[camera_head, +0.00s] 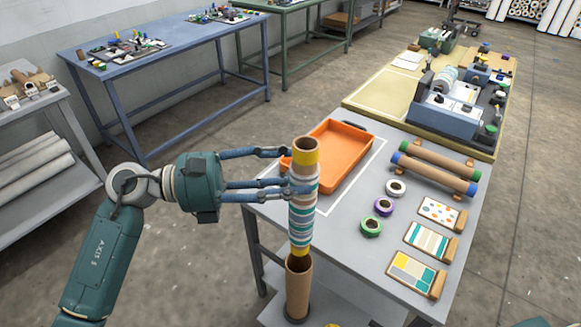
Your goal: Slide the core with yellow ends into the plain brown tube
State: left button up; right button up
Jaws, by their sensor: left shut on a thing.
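The core with yellow ends (302,215) stands upright, with a striped teal, white and grey middle and a yellow band near its top. My left gripper (293,178) comes in from the left and is shut on its upper part. The plain brown tube (298,290) stands upright straight below the core, its open mouth facing up. The core's lower yellow end is at the tube's mouth; I cannot tell whether it is just above or slightly inside.
The grey table (345,255) is just right of the core. It holds an orange tray (330,165), a green-ended core (435,160), a blue-ended core (440,176), tape rolls (383,207) and sample cards (417,273). A press (447,115) stands behind. A blue bench (180,75) is further back.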

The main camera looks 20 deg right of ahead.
pick_arm(q)
jog(key=shift+w+f+b, duration=0.15)
jog(key=shift+f+b, duration=0.9)
jog(key=shift+f, duration=1.45)
jog(key=shift+a+b, duration=0.1)
jog(key=shift+b, duration=0.4)
jog(key=shift+r, duration=0.1)
jog(key=shift+b, duration=0.45)
jog(key=shift+f+b, duration=1.75)
jog(key=shift+b, duration=0.5)
